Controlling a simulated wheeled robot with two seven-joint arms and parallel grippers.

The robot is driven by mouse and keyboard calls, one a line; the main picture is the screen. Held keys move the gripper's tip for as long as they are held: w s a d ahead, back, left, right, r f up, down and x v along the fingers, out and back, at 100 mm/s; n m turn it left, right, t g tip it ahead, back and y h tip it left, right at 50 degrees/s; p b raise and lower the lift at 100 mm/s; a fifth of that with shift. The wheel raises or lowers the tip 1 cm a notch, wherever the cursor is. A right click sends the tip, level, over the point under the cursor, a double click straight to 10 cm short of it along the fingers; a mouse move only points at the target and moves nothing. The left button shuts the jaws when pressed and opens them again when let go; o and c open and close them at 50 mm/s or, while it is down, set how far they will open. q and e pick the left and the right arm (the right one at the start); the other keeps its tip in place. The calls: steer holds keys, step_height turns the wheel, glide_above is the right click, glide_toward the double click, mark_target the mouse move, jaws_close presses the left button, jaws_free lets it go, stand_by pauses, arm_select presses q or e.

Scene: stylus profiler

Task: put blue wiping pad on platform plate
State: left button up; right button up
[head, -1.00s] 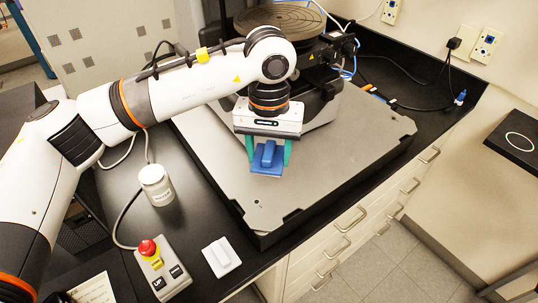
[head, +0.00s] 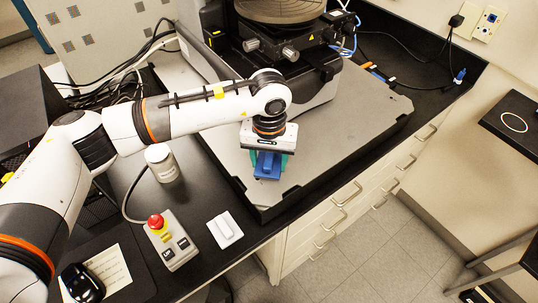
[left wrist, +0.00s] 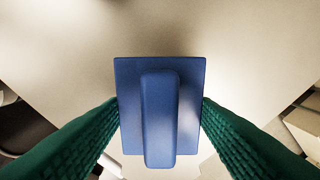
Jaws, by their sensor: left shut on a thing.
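The blue wiping pad (head: 267,168) is a flat blue square with a raised bar as its grip. My left gripper (head: 268,158) points down and is shut on it, with its green fingers on either side. In the left wrist view, the pad (left wrist: 160,105) sits between the green fingers (left wrist: 160,125), over a pale grey surface. The platform plate (head: 345,125) is the wide grey slab under the profiler. The pad appears over its front part. I cannot tell whether the pad touches the plate. My right gripper is not in view.
The profiler (head: 290,95) with its round stage stands at the back of the plate. A white jar (head: 162,163), a control box with a red button (head: 168,240) and a white pad (head: 225,229) are on the black bench to the left. The plate's right side is clear.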

mark_target(269, 158)
arm_select(q)
steer(key=shift+f, duration=0.1)
steer(key=o, duration=1.1)
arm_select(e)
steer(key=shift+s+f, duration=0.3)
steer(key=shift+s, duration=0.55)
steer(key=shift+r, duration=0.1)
arm_select(q)
steer(key=shift+r, duration=0.25)
step_height(269, 158, up, 12)
steer(key=b, duration=0.3)
steer(key=shift+f, duration=0.1)
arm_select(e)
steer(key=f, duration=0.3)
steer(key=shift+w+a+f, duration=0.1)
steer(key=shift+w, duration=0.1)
